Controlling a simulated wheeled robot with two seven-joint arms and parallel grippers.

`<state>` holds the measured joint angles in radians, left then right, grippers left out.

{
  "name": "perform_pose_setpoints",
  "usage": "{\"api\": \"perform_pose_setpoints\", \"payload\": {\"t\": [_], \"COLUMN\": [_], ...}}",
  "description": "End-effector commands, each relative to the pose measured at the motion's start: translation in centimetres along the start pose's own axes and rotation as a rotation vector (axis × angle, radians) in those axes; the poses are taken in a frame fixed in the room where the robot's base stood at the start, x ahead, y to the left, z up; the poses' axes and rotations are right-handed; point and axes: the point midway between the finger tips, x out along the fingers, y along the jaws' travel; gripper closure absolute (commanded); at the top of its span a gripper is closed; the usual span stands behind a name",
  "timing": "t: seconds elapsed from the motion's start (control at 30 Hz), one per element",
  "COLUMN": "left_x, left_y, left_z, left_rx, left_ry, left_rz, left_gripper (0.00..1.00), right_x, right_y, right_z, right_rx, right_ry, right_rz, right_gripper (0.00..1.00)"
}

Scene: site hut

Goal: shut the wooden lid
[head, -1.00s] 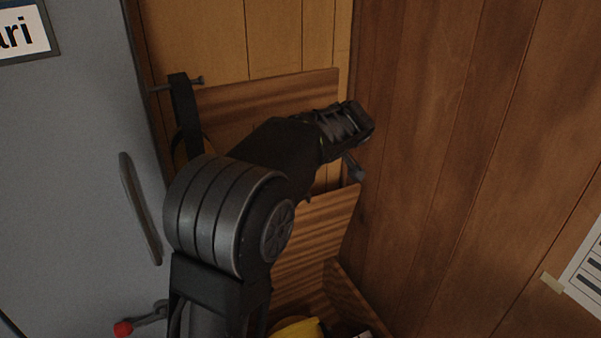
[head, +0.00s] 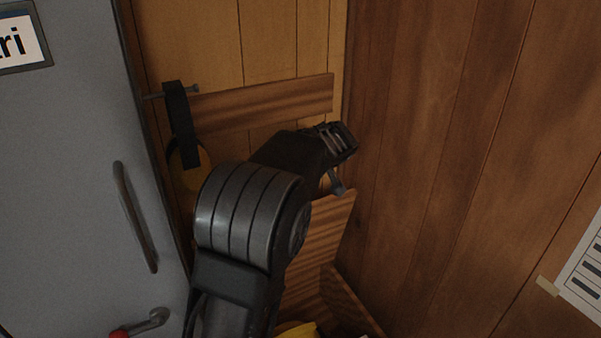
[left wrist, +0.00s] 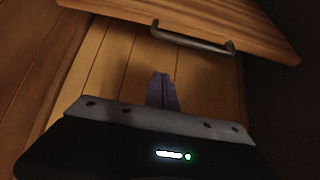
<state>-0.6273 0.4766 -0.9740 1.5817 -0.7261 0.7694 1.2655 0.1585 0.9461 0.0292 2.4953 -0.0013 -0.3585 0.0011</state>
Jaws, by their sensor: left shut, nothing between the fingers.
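The wooden lid (head: 325,235) stands raised in the corner, a striped brown board behind my left arm in the head view. Its upper right corner and right edge show, while my arm hides its left part. In the left wrist view the lid (left wrist: 230,22) lies across the top of the picture, with a grey bar handle (left wrist: 190,39) near its edge. My left gripper (head: 337,184) is shut and empty near the lid's upper edge. Its closed fingers (left wrist: 162,90) show against pale planks, apart from the handle in the picture. My right gripper is not in view.
A grey locker door (head: 75,190) with a long handle is close on the left. A board (head: 265,103) with a peg and a hanging black strap is on the plank wall behind. A dark wood wall (head: 440,150) bounds the right. Something yellow (head: 297,330) shows low down.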

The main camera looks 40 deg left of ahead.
Motion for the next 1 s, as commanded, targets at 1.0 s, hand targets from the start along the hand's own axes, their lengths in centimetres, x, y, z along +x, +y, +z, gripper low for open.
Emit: {"api": "perform_pose_setpoints", "payload": {"t": [1.0], "left_x": [4.0], "left_y": [0.0], "left_z": [3.8], "left_rx": [0.000], "left_ry": [0.001], "left_rz": [0.000], "left_gripper": [1.00], "right_x": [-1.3], "right_y": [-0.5], "right_z": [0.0], "right_rx": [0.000], "right_ry": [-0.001], "right_rz": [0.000], "right_gripper": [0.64]}}
